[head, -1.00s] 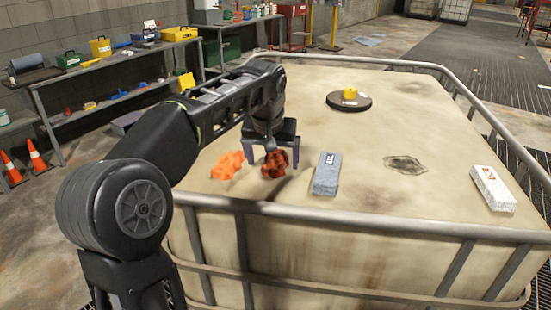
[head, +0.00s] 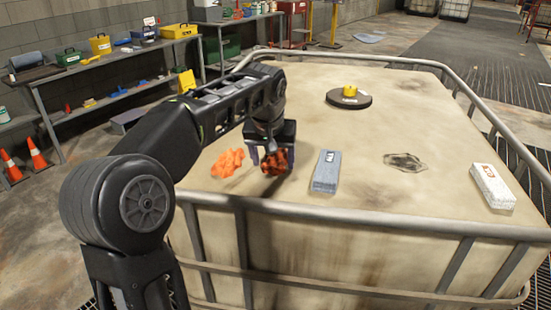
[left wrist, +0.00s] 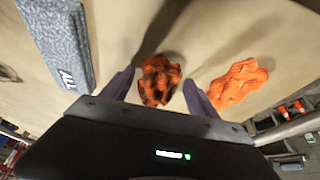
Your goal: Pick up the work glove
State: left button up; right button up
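Two crumpled orange things lie near the front left of the pale tank top; I cannot tell for certain which is the work glove. A darker orange-red one with black patches (head: 275,163) shows between my left gripper's fingers, also in the left wrist view (left wrist: 159,80). A brighter plain orange one (head: 227,163) lies just left of it; it shows in the left wrist view (left wrist: 238,83). My left gripper (head: 270,160) points down, its fingers apart on either side of the darker piece, with narrow gaps visible in the wrist view. My right gripper is not in view.
A grey block (head: 326,172) lies close to the right of my left gripper. A metal rail (head: 370,222) rims the top.

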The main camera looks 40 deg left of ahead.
aim_at(273, 161)
pick_arm(q)
jog(key=c, duration=0.9)
notch_tip(273, 161, up, 10)
jog(key=shift+p, duration=0.45)
jog(key=shift+c, duration=0.3)
